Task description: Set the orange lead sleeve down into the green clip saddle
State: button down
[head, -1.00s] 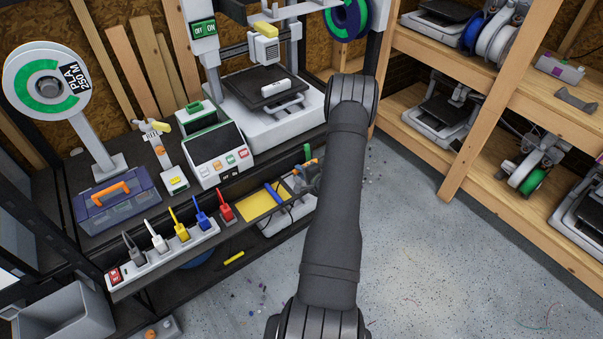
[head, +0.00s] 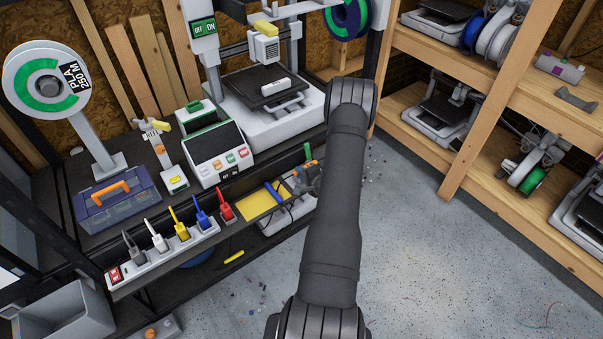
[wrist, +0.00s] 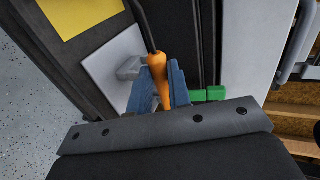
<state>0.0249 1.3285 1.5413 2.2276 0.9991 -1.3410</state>
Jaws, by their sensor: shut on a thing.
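My gripper (wrist: 163,75) is shut on the orange lead sleeve (wrist: 160,72), which sits between its two blue fingers in the wrist view. A dark lead runs up from the sleeve's far end. The green clip saddle (wrist: 208,95) shows just right of the fingers, partly hidden by my gripper body. The sleeve is beside the green clip in this view and apart from it. In the head view, the green piece (head: 308,151) stands by the bench edge, close to the orange sleeve (head: 308,164); my arm hides part of this area.
A grey block (wrist: 131,69) on a pale plate lies left of the fingers. A power strip (head: 160,257) with several coloured plugs runs along the bench front. A yellow sheet (head: 258,203) lies nearby. A 3D printer (head: 265,120) stands behind.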

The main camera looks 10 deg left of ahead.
jog(key=c, duration=1.3)
grip_release()
jog(key=shift+o, duration=0.2)
jog(key=shift+f, duration=0.1)
jog(key=shift+s+f, duration=0.1)
jog(key=shift+s, duration=0.05)
jog(key=shift+c, duration=1.1)
jog(key=shift+o, duration=0.2)
jog(key=shift+d, duration=0.1)
jog(key=o, duration=0.4)
jog(key=v, duration=1.7)
jog(key=x, duration=1.5)
jog(key=shift+r, duration=0.25)
